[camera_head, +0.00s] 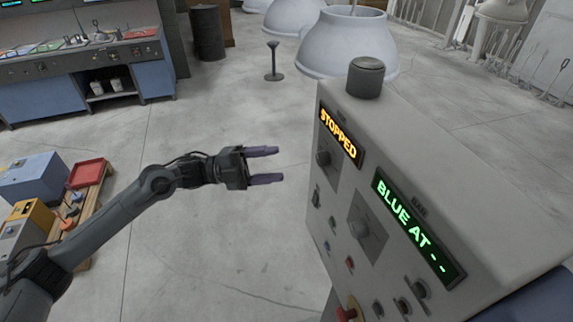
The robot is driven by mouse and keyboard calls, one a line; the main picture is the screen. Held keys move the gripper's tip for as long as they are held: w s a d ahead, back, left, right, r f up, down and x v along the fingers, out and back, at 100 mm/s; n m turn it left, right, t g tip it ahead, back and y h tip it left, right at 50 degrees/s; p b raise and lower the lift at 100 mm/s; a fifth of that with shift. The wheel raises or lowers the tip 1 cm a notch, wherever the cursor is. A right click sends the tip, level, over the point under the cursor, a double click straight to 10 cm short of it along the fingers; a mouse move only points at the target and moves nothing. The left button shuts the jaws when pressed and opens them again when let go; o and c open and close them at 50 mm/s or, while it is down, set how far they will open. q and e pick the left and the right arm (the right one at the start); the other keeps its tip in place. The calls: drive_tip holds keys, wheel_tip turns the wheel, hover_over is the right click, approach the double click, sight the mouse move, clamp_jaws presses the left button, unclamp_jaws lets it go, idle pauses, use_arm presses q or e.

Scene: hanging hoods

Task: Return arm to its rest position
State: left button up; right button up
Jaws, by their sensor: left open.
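My left gripper (265,165) is open and empty, its two purple-grey fingers apart and pointing right. It hangs over the bare floor, left of the control console and clear of it. My left arm (150,190) reaches in from the lower left, extended up and to the right. The control console (470,170) fills the right side. Its displays read "STOPPED" (341,133) in orange and "BLUE AT - -" (415,226) in green. Knobs and small buttons sit on its front face. My right gripper does not show.
A pallet (88,205) with coloured boxes stands at the left, near my arm. A blue workbench (90,70) is at the back left. White hoods (350,45) hang at the back. A small post (273,62) stands on open floor behind my gripper.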

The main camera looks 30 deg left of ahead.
use_arm(q)
drive_tip(key=shift+s+a, duration=0.3)
drive_tip(key=shift+a, duration=0.25)
drive_tip(key=shift+f, duration=0.15)
